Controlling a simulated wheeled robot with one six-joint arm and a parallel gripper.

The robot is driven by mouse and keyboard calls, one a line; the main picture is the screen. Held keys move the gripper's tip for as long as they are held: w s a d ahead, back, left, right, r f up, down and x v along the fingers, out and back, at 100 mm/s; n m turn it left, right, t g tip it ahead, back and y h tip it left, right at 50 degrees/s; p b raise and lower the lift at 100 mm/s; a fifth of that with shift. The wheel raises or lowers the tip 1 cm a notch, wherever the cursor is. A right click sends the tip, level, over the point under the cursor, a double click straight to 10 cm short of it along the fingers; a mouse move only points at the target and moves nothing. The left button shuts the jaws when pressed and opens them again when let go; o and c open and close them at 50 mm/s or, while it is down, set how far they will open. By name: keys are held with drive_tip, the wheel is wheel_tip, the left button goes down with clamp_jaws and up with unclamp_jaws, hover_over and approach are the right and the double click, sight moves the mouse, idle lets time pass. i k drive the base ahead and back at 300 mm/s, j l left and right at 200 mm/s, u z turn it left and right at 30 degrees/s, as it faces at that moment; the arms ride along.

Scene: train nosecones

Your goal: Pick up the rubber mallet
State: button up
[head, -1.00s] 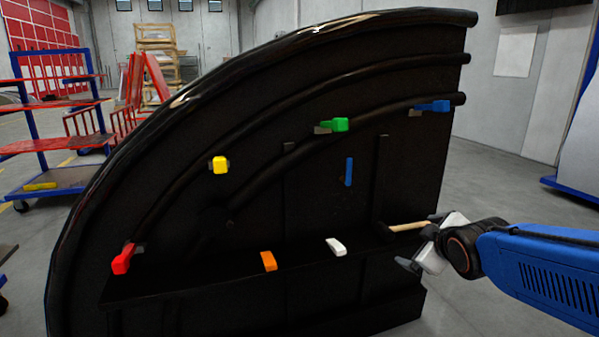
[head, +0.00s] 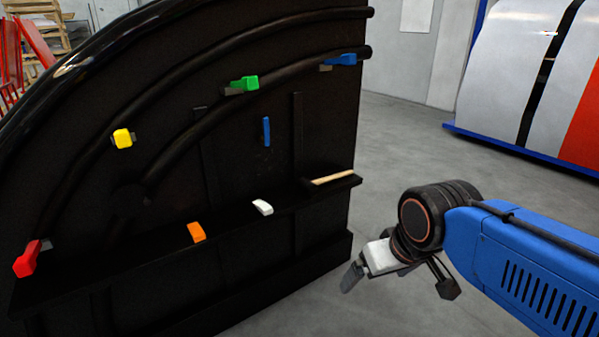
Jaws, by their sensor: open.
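The rubber mallet (head: 333,178) lies on the right end of the ledge of the black nosecone. Its light wooden handle shows clearly, pointing right. Its dark head is hard to tell from the black ledge. My gripper (head: 398,287) is open and empty, below and to the right of the mallet, apart from it and pointing down toward the floor.
The black nosecone (head: 75,190) fills the left. Its ledge (head: 110,270) bears an orange block (head: 196,231) and a white block (head: 263,207). Red (head: 27,262), yellow (head: 123,138), green (head: 244,84) and blue (head: 342,60) pieces sit on it. The floor (head: 400,130) to the right is clear.

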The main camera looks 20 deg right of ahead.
sight(309, 186)
drive_tip(key=i+j, duration=0.45)
drive_tip(key=i+j+z, duration=0.1)
drive_tip(key=i+j, duration=0.3)
drive_tip(key=j, duration=0.15)
drive_tip(key=i+j, duration=0.45)
drive_tip(key=j+z, duration=0.05)
drive_tip(key=j, duration=0.05)
